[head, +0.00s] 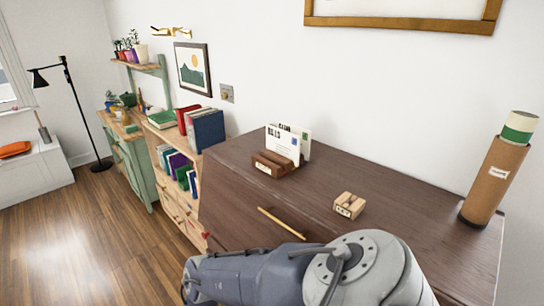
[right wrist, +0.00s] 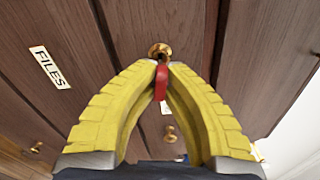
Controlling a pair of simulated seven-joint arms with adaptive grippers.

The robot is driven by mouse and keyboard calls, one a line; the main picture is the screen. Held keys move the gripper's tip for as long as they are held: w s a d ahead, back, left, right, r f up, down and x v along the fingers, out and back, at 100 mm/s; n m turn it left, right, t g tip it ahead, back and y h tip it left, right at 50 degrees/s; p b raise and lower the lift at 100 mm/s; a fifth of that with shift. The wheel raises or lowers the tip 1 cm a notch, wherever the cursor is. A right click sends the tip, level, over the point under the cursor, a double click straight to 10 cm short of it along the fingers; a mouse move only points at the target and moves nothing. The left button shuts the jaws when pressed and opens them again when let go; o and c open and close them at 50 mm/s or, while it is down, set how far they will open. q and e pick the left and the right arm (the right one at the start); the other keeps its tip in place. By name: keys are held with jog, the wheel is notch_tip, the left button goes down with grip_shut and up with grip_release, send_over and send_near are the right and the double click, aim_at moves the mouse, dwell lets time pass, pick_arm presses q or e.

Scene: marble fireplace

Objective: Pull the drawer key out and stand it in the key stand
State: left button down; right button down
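The drawer key shows in the right wrist view as a red handle (right wrist: 161,82) at a round brass fitting (right wrist: 160,50) on a dark wooden drawer front. The key's shaft is mostly hidden. My right gripper (right wrist: 162,68) has yellow fingers whose tips meet around the red handle, just in front of the fitting. The key stand (head: 349,205) is a small pale wooden block with a label on its front, standing on the dark cabinet top. No key shows in it. My left gripper is in neither view.
On the cabinet top (head: 240,205) are a letter holder (head: 270,166) with envelopes, a pencil (head: 281,223) and a tall cardboard tube (head: 494,180). The surface around the key stand is clear. A drawer labelled FILES (right wrist: 50,68) and brass knobs (right wrist: 170,133) show below.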

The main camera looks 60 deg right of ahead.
jog(key=v, duration=0.7)
dwell(0.8)
jog(key=shift+d, duration=0.1)
